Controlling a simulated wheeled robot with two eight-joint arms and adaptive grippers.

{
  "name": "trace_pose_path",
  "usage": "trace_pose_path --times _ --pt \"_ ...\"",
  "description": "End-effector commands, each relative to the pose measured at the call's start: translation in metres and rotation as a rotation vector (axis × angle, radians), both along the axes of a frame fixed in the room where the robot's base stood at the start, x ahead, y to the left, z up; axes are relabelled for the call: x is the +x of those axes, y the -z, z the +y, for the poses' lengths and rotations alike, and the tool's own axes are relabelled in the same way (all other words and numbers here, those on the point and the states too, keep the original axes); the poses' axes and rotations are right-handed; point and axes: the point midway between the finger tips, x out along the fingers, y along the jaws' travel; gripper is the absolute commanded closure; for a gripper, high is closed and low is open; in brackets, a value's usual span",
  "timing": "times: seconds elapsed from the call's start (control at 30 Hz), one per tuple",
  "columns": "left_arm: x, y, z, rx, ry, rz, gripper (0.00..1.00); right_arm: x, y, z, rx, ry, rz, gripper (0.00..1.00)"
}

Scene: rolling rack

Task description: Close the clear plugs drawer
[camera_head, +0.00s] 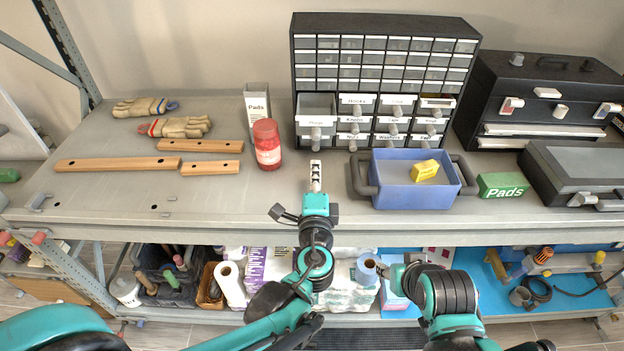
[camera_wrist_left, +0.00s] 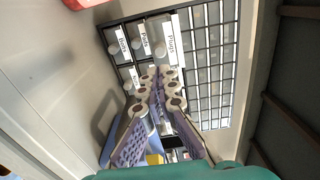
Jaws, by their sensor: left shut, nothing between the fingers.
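The clear plugs drawer (camera_head: 316,110) is pulled out at the left of the black drawer cabinet (camera_head: 386,22). Its white label and knob face me, and its open top shows. In the left wrist view the Plugs label (camera_wrist_left: 171,46) is just beyond the fingertips. My left gripper (camera_head: 315,165) is shut and empty, in front of and below the drawer, apart from it in the head view. In the left wrist view its fingers (camera_wrist_left: 160,76) are together. My right arm is low at the front of the shelf; its gripper (camera_head: 384,270) is too unclear to read.
A blue bin (camera_head: 392,200) with a yellow block (camera_head: 424,171) stands right of my left gripper. A red jar (camera_head: 267,145) and a Pads box (camera_head: 257,108) stand left of the drawer. A green Pads box (camera_head: 502,186) and a black toolbox (camera_head: 540,90) stand farther right.

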Motion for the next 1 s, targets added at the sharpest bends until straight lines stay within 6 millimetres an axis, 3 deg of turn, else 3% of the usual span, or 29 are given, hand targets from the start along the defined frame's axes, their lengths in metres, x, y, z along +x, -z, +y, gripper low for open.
trace_pose_path --times 0.2,0.4,0.6,1.0 --pt "0.048 0.002 0.002 -0.001 -0.005 0.001 1.0 0.0 0.011 0.0 0.0 0.0 0.0 0.58" --pt "0.077 0.001 0.001 -0.001 -0.003 0.001 1.0 0.0 0.017 0.0 0.0 0.0 0.0 0.58" --pt "0.089 0.0 0.001 -0.001 -0.002 0.001 1.0 0.0 0.019 0.0 0.0 0.0 0.0 0.58" --pt "0.094 0.0 0.001 -0.001 -0.003 0.001 1.0 0.0 0.02 0.0 0.0 0.0 0.0 0.58"
